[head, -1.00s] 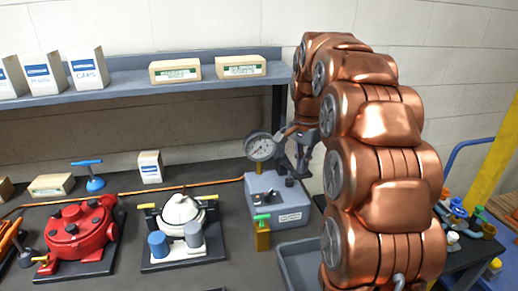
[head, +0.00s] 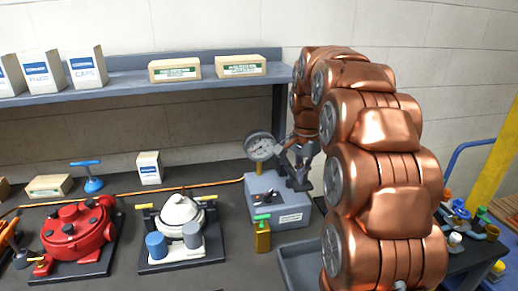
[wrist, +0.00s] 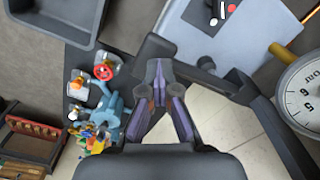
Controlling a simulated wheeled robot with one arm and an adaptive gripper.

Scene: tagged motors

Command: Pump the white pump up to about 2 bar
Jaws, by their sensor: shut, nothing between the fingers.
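The white pump (head: 181,212) sits on a black base on the bench, with a blue and a grey cylinder at its front and yellow-tipped side ports. To its right is a grey box (head: 281,212) with switches and a round pressure gauge (head: 260,147); the needle is too small to read. The gauge is partly in the wrist view (wrist: 303,92), its needle out of sight. My gripper (head: 301,178) is at the right part of the box, beside a dark handle. Its fingers are together and empty in the wrist view (wrist: 158,75). A dark bar (wrist: 210,80) runs close beside them; contact is unclear.
A red pump (head: 75,231) stands at the left. A yellow block with a green handle (head: 262,235) stands before the box. A grey tray (head: 297,262) is at the front right, with a cart of valves (head: 470,225) beyond. A shelf (head: 140,79) hangs behind.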

